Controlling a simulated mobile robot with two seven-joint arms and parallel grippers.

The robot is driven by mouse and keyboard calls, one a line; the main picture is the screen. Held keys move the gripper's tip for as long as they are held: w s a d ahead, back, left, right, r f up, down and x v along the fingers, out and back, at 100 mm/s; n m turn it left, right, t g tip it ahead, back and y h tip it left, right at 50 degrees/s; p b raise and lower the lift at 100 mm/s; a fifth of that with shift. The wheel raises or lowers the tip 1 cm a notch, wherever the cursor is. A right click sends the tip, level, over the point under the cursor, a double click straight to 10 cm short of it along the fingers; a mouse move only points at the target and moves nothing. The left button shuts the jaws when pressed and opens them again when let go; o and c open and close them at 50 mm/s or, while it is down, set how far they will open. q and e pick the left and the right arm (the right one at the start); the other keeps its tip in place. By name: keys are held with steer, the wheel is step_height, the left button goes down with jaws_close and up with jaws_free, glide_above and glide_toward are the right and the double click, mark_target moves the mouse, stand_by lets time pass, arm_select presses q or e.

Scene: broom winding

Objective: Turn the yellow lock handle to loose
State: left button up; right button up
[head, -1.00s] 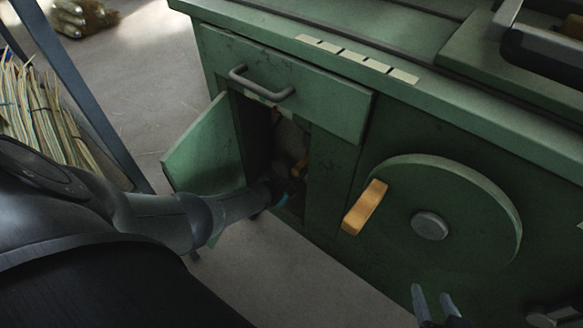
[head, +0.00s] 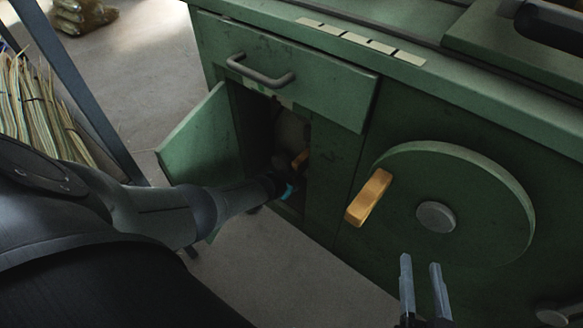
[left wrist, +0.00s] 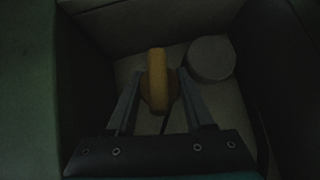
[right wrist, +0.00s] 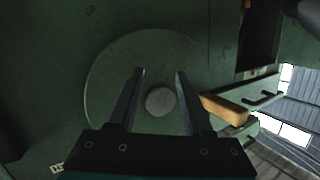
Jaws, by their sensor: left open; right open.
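The yellow lock handle (left wrist: 157,78) stands inside the dark cabinet compartment, between the open fingers of my left gripper (left wrist: 158,98) in the left wrist view. The fingers are on either side of it; I cannot tell whether they touch it. My right gripper (head: 422,262) is open and empty, in front of the lower part of the green wheel (head: 480,190). In the right wrist view its fingers (right wrist: 160,75) frame the wheel's hub.
The green cabinet door (head: 200,135) stands open at the left of the compartment. A drawer with a grey handle (head: 260,75) is above it. The wheel has a yellow-orange grip (head: 369,197). A round grey part (left wrist: 211,58) is beside the lock handle. Straw bundles (head: 30,110) stand at the left.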

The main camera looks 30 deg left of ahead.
arm_select(q)
steer(key=shift+c, duration=0.2)
jaws_close()
stand_by(0.3)
